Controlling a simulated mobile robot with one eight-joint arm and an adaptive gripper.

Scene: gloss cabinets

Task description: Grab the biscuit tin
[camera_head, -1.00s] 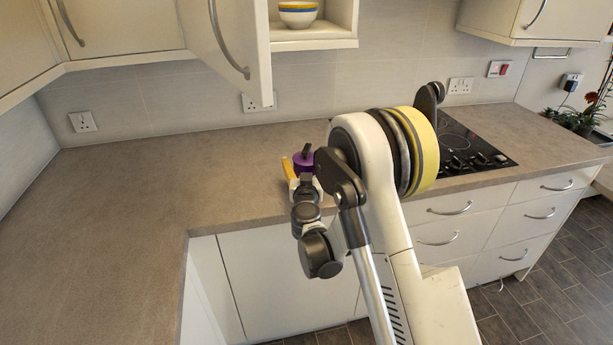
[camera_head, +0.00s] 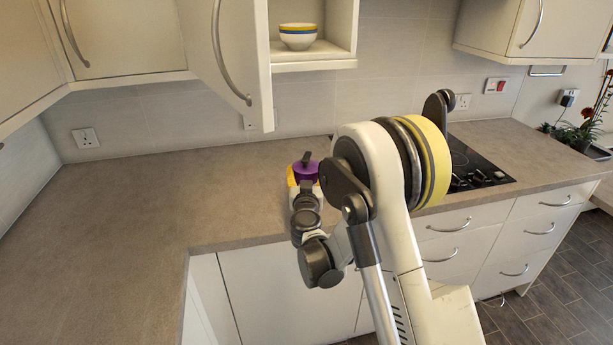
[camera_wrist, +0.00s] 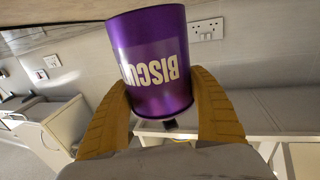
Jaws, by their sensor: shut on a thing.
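The biscuit tin (camera_wrist: 150,62) is a purple cylinder with pale "BISCU…" lettering, upside down in the wrist view. My gripper (camera_wrist: 162,92) has its two yellow fingers on either side of the tin, shut on it. In the head view the tin (camera_head: 306,170) shows as a small purple shape with a dark knob on its lid, over the counter. My gripper (camera_head: 304,185) is there too, mostly hidden behind my wrist. I cannot tell whether the tin's base touches the counter.
The grey-brown counter (camera_head: 130,210) is clear to the left. A black hob (camera_head: 475,170) lies to the right. An open cabinet door (camera_head: 225,60) hangs above, beside a shelf holding a striped bowl (camera_head: 298,37). A plant (camera_head: 580,132) stands at the far right.

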